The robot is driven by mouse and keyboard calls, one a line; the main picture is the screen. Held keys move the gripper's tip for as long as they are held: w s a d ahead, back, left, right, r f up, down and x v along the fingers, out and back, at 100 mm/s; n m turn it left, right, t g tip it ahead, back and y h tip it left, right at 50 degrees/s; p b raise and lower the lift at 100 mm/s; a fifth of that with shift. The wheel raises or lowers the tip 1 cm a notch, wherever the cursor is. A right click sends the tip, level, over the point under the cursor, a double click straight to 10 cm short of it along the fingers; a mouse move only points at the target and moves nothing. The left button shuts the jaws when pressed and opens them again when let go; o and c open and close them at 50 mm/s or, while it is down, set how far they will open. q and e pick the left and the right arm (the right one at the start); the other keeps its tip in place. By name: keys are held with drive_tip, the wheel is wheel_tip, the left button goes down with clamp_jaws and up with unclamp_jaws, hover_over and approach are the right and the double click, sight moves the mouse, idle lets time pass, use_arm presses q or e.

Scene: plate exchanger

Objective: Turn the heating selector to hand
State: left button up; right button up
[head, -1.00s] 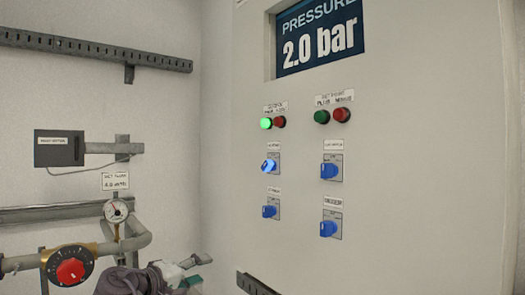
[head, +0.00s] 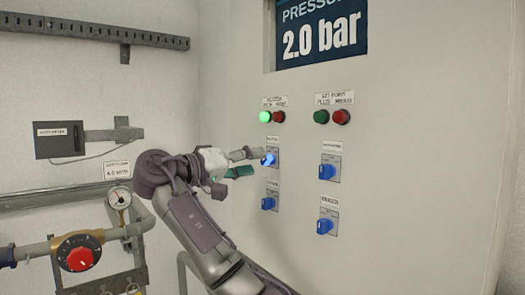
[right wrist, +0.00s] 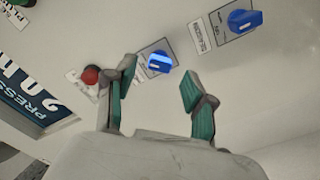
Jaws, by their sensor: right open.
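My right gripper (head: 246,163) is open and reaches in from below to the left side of the upper left selector (head: 269,159), a lit blue knob on a grey plate. The label above this selector is too blurred to read surely as heating. In the right wrist view the selector (right wrist: 160,62) lies beyond and between the open green-padded fingers (right wrist: 157,80), with a gap on both sides. The fingers appear not to touch it. My left gripper is in neither view.
Other blue selectors sit below (head: 268,203) and to the right (head: 329,170). A green lamp (head: 293,116) and red button (head: 279,116) are just above. A pressure display (head: 320,35) is higher. Pipes with a gauge (head: 119,198) and red knob (head: 80,259) stand left.

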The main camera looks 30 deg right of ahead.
sight(263, 161)
drive_tip(key=shift+w+d+p, duration=0.2)
drive_tip(key=shift+d+p, duration=0.4)
drive_tip(key=shift+d, duration=1.15)
clamp_jaws()
